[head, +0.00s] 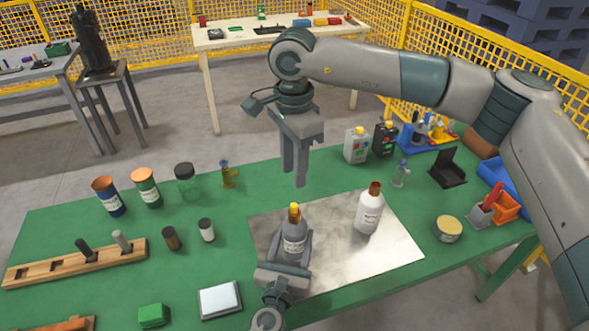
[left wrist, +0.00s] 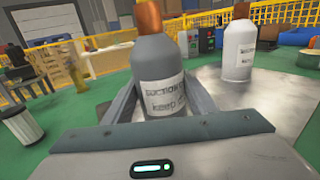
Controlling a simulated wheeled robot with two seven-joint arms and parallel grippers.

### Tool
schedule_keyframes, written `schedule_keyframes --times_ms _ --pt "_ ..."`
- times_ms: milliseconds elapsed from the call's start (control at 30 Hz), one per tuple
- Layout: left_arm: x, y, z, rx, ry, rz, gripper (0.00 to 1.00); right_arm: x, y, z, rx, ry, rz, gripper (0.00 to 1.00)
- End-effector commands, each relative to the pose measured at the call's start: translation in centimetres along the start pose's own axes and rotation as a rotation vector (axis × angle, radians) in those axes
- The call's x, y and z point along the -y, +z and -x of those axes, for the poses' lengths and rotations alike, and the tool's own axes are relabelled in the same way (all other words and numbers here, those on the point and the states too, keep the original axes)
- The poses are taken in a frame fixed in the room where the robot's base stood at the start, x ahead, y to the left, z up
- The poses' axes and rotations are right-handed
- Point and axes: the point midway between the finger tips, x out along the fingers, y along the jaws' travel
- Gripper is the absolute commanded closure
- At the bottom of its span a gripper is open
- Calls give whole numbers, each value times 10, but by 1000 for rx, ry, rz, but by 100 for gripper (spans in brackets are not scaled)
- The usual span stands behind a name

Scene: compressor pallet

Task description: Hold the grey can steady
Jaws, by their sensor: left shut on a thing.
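The grey can (head: 294,236) is a grey bottle-shaped container with a white label and an orange-yellow top. It stands upright over the metal sheet (head: 390,247). My left gripper (head: 287,257) is shut on it, with one finger on each side of its lower body. In the left wrist view the can (left wrist: 162,65) sits between both fingers, its label facing me and its top cut off by the frame edge. My right gripper (head: 296,180) hangs fingers down, above and behind the can, apart from it. I cannot tell whether its fingers are open.
A white bottle (head: 368,212) with a brown cap stands right of the can on the sheet. A small white-bodied jar (head: 206,230) and a wooden rack (head: 75,262) are left. A white-topped box (head: 220,299) lies front left.

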Motion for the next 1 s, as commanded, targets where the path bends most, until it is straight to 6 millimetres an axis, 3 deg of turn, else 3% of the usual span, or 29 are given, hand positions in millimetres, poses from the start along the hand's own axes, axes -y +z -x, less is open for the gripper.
schedule_keyframes --times_ms 33,333,367,433,767,1000 --pt "-4 -12 4 -19 7 -5 85 0 0 -1 0 0 0 68" --pt "-5 -12 4 -19 8 -6 85 0 0 -1 0 -1 0 68" --pt "-5 -12 4 -19 8 -6 43 0 0 -1 0 -1 0 68" --pt "-4 -11 3 -17 7 -6 27 0 0 -1 0 -1 0 68" --pt "-2 -5 2 -9 4 -3 26 0 0 -1 0 -1 0 68" --pt "-2 -5 16 -9 3 -2 26 0 0 0 0 -1 0 68"
